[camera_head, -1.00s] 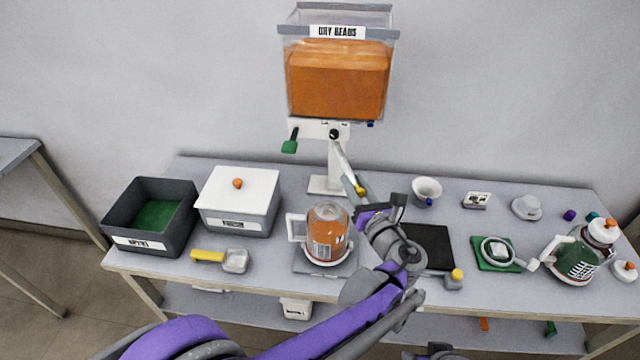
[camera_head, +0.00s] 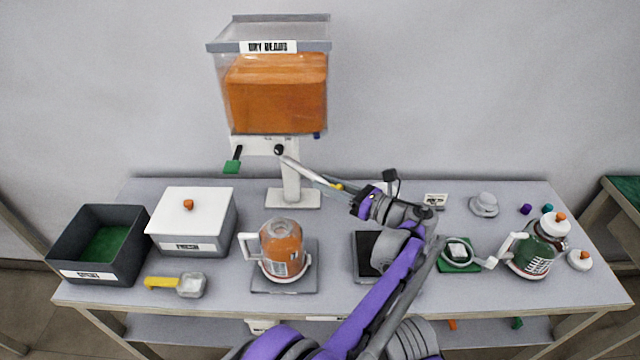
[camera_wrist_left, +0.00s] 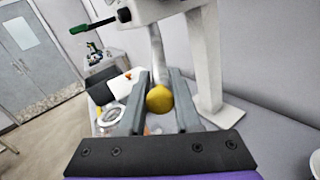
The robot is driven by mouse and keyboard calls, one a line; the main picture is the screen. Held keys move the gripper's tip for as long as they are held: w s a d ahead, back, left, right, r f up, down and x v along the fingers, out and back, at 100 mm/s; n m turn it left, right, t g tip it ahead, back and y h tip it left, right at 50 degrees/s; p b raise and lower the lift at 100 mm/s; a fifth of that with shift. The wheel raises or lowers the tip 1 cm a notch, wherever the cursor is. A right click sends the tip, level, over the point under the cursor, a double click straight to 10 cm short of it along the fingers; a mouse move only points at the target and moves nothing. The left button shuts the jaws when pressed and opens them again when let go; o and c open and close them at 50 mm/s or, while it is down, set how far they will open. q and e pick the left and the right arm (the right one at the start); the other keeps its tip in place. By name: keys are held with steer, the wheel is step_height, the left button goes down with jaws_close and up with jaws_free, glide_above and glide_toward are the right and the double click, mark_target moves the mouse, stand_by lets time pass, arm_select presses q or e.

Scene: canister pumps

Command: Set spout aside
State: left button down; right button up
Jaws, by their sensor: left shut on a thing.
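The spout (camera_head: 301,168) is a thin whitish pipe with a yellow end, running from the dispenser's white head out to the right. My left gripper (camera_head: 328,182) is shut on the spout near its yellow end. In the left wrist view, the spout (camera_wrist_left: 156,55) and its yellow round end (camera_wrist_left: 160,99) lie between the two grey fingers of my left gripper (camera_wrist_left: 158,78). The dispenser (camera_head: 276,92), labelled DRY BEADS, holds orange contents above a white stand. My right gripper is not in view.
A jug of orange contents (camera_head: 283,250) stands on a grey pad in front of the dispenser. A lidded white box (camera_head: 192,215), a dark open bin (camera_head: 70,247) and a yellow-handled scoop (camera_head: 178,284) are at left. A green jug (camera_head: 535,255) stands at right.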

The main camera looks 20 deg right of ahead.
arm_select(q)
steer(key=shift+w+d+g+y, duration=0.2)
steer(key=shift+g+y, duration=0.1)
steer(key=c, duration=1)
jaws_free()
steer(key=o, duration=0.4)
steer(key=shift+w, duration=0.1)
steer(key=shift+n, duration=0.3)
